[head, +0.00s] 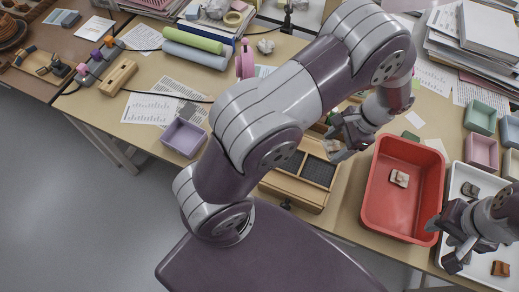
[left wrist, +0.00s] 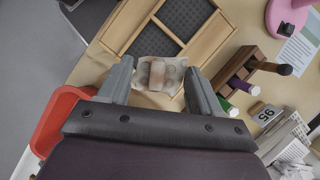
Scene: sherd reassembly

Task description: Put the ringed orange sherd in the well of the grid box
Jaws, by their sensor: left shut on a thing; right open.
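My left gripper (head: 345,143) is shut on a sherd (head: 332,147) above the right end of the grid box. In the left wrist view this sherd (left wrist: 158,74) is pale, with an orange-brown band and faint round marks, between the two fingers (left wrist: 160,88). I cannot tell for sure that it is the ringed orange one. The wooden grid box (head: 293,190) has dark grid-floored compartments, and my arm hides part of it; it also shows in the left wrist view (left wrist: 128,22). My right gripper (head: 457,250) is open over the white tray at the lower right.
A red tray (head: 375,205) right of the box holds a pale sherd (head: 399,179). The white tray (head: 454,190) holds a dark sherd (head: 471,189) and an orange-brown one (head: 500,268). A wooden rack (left wrist: 243,68) with coloured-ended tools stands close to the box. A lilac bin (head: 184,137) stands left.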

